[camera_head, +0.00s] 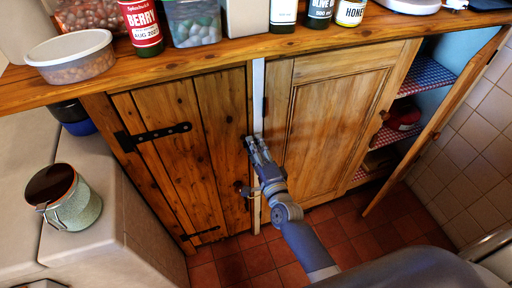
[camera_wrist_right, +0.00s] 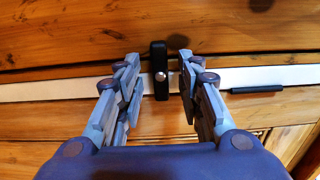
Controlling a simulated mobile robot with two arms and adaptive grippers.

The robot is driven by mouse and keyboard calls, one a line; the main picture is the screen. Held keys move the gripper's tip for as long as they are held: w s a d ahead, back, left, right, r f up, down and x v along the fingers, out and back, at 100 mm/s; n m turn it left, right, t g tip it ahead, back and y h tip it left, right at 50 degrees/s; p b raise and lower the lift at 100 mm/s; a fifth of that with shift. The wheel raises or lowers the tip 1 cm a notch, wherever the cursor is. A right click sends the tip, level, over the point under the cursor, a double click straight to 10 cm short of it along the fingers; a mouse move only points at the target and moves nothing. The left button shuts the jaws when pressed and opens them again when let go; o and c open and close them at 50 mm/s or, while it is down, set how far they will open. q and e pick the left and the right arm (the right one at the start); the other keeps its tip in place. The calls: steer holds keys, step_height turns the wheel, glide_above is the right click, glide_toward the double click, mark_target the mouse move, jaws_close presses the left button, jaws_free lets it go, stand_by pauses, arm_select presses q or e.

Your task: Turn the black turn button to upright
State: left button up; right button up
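The black turn button (camera_wrist_right: 159,55) shows in the right wrist view as a short bar with a silver screw. It lies across the white strip (camera_wrist_right: 60,90) between two wooden doors, at right angles to it. In the head view this white strip (camera_head: 258,90) runs upright, and my gripper largely hides the button. My right gripper (camera_wrist_right: 160,72) is open, with one finger on each side of the button and visible gaps between. In the head view my right gripper (camera_head: 256,145) reaches up to the strip from below. My left gripper is not in view.
The plank door (camera_head: 180,110) with black hinges is left of the strip; the panelled door (camera_head: 325,120) is right. A further door (camera_head: 440,120) stands open at the far right. Jars and bottles line the worktop (camera_head: 200,58) above. A lidded jar (camera_head: 68,198) stands at left.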

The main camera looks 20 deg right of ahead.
steer(key=shift+c, duration=0.5)
jaws_close()
steer(key=n+p, duration=0.4)
steer(key=n, duration=1.3)
steer(key=shift+n+p, duration=0.4)
steer(key=shift+f, duration=0.1)
